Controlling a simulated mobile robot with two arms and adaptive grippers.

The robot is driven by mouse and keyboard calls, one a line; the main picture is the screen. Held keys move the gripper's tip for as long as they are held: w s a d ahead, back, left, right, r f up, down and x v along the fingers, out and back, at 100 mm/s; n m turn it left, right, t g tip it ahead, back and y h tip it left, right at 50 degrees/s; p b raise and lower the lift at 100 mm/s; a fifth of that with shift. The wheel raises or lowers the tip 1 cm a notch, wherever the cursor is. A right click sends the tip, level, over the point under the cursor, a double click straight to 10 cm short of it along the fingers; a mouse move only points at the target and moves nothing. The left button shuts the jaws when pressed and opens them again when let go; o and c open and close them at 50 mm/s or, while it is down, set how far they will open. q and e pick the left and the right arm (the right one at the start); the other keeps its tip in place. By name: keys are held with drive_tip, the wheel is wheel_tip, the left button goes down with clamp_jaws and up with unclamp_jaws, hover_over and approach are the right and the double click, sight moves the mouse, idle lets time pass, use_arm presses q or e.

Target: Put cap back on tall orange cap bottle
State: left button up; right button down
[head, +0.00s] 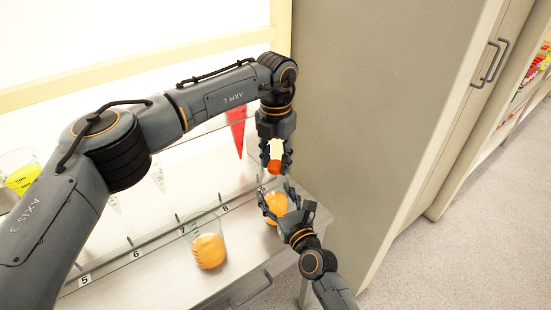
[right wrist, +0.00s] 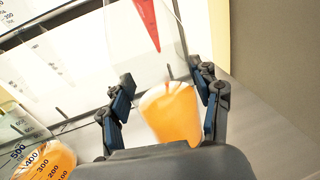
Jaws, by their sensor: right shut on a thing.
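My left gripper (head: 275,157) points down from above at the right end of the shelf. An orange-red cap (head: 274,167) sits between its fingertips. Just below is a clear container with orange contents (head: 277,205), seemingly the bottle, with a small gap between it and the cap. My right gripper (head: 272,199) is shut around this container from the front. In the right wrist view the orange container (right wrist: 172,114) stands between the two fingers (right wrist: 163,105), slightly tilted in the picture. Its top edge is partly washed out by glare, so its neck cannot be made out.
A beaker of orange liquid (head: 208,250) stands to the left on the numbered shelf (head: 150,262). A red cone-shaped tube (head: 237,135) hangs behind the left gripper. A beaker of yellow liquid (head: 22,178) is at far left. A tall beige cabinet side (head: 375,120) closes off the right.

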use_arm(q)
clamp_jaws()
drive_tip(key=o, duration=0.9)
unclamp_jaws()
drive_tip(key=shift+r, duration=0.1)
wheel_tip(320, 180, up, 12)
drive_tip(key=shift+f, duration=0.1)
use_arm(e)
drive_tip(key=shift+c, duration=1.1)
unclamp_jaws()
